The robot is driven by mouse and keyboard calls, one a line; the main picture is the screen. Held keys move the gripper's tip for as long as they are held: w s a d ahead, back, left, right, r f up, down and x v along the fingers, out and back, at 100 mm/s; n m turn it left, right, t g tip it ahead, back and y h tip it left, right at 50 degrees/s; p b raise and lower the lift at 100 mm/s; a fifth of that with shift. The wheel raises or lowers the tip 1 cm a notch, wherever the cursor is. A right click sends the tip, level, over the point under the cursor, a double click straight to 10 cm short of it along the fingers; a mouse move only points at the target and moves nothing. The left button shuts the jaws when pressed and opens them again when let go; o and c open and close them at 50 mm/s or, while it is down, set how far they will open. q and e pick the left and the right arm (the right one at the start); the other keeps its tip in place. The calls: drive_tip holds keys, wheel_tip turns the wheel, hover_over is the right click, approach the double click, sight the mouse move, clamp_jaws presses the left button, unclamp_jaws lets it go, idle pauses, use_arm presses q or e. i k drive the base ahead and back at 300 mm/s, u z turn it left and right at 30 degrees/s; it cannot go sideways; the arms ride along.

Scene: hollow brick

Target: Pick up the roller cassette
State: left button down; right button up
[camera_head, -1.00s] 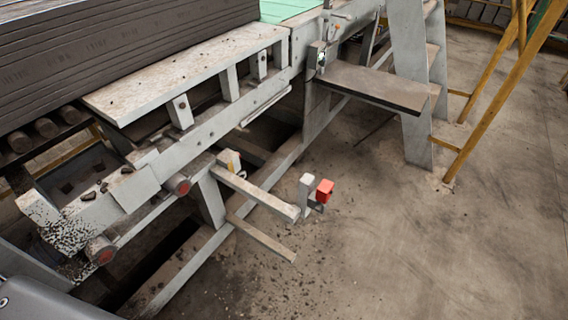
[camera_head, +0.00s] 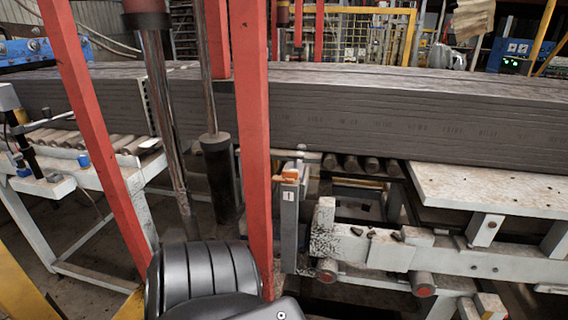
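I cannot pick out a separate roller cassette with certainty. A row of worn rollers (camera_head: 362,164) shows under the long grey stack, right of the red posts. Another row of rollers (camera_head: 85,140) lies on the white conveyor frame at the left. Neither of my grippers is in view. A dark ribbed part of my own arm fills the bottom centre and hides the floor behind it.
A long dark grey layered stack (camera_head: 400,110) crosses the view. Red posts (camera_head: 255,140) and a black cylinder (camera_head: 218,180) stand in front of it. A white machine frame (camera_head: 480,265) stands at the right, a white conveyor frame (camera_head: 60,190) at the left.

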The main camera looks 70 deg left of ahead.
sight(297, 164)
drive_tip(key=u, duration=4.9)
drive_tip(key=k, duration=1.2)
drive_tip(key=z, duration=1.2)
